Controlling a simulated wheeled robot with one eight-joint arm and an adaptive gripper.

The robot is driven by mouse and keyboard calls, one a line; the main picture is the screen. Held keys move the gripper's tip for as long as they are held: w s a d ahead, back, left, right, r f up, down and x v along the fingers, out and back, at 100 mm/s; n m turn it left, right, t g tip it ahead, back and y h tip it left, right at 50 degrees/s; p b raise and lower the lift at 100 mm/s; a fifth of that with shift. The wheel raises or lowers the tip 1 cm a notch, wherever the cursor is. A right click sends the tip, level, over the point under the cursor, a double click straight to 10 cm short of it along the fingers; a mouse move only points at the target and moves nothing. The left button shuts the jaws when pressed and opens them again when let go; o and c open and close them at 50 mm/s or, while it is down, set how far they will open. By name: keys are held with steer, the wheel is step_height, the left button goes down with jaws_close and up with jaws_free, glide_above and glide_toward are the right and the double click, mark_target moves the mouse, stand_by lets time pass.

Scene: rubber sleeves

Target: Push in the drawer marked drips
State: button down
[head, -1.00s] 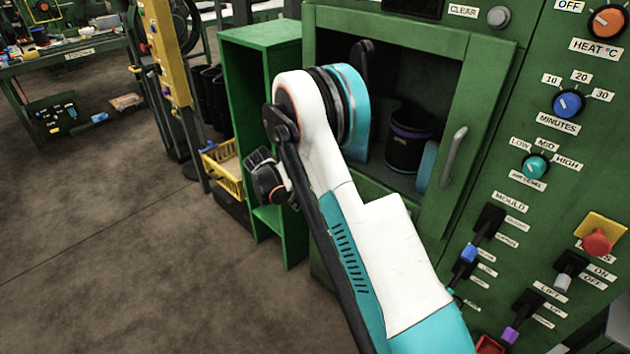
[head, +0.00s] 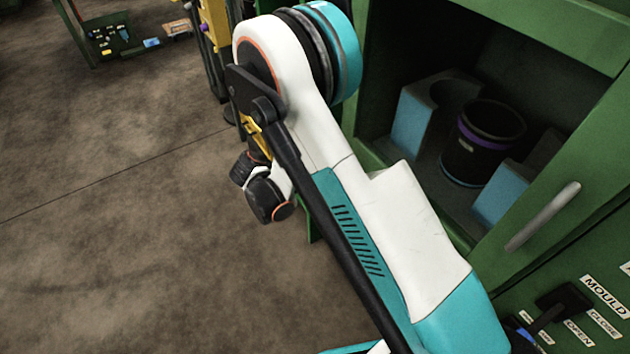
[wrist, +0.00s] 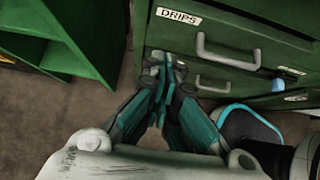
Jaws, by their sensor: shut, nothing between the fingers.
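The drawer marked DRIPS (wrist: 265,35) shows in the wrist view as a green front with a white label and a grey bar handle (wrist: 228,52). My gripper (wrist: 163,66) is shut and empty, its fingertips just below the label and left of the handle, close to the lower part of the front. I cannot tell whether the tips touch it, or how far the drawer stands out. In the head view the drawer is not visible and my arm hides the fingers.
A lower handle (wrist: 212,86) shows under the DRIPS front. Green open shelving (wrist: 55,40) stands to the left in the wrist view. In the head view, a green cabinet holds a dark cup with a purple band (head: 483,143). Bare floor (head: 110,240) lies left.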

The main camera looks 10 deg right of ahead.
steer(key=w+d+f+b, duration=0.3)
steer(key=d+f, duration=0.2)
steer(key=d, duration=0.3)
steer(key=shift+w+b, duration=0.2)
steer(key=shift+b, duration=0.15)
